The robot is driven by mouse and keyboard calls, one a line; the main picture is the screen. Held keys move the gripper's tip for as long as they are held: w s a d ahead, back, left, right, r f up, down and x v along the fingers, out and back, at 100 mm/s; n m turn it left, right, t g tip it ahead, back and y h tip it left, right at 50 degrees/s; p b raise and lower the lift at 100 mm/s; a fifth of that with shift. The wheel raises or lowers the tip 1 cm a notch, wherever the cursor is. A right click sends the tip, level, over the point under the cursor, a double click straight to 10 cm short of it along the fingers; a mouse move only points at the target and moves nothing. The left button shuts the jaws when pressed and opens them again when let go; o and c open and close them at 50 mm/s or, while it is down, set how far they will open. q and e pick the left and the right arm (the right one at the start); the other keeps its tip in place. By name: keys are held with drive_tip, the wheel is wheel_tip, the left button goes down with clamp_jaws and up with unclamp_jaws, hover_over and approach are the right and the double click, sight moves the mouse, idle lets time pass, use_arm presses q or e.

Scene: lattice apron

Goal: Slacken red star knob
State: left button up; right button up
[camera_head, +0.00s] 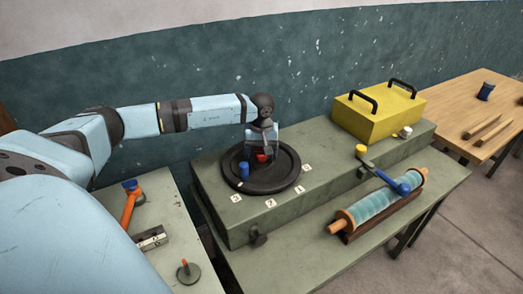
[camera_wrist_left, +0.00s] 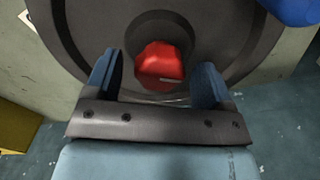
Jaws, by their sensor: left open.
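The red star knob (camera_head: 262,157) sits near the middle of a dark round plate (camera_head: 262,188) on the grey-green bench block. In the left wrist view the red knob (camera_wrist_left: 160,62) shows close up, over a dark recess in the plate. My left gripper (camera_head: 262,147) points down over it. In the left wrist view my left gripper (camera_wrist_left: 159,66) is open, with one blue finger on each side of the knob. Gaps show between the fingers and the knob; the exact height above it is hard to tell. My right gripper is out of view.
A blue peg (camera_head: 244,171) stands on the plate, left of the red knob. Numbered white tags (camera_head: 270,203) lie along the plate's front. A yellow toolbox (camera_head: 378,113) stands at the back right. A teal roller (camera_head: 375,205) with a blue-headed tool lies in front right.

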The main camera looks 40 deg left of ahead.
use_arm(q)
drive_tip(key=c, duration=0.9)
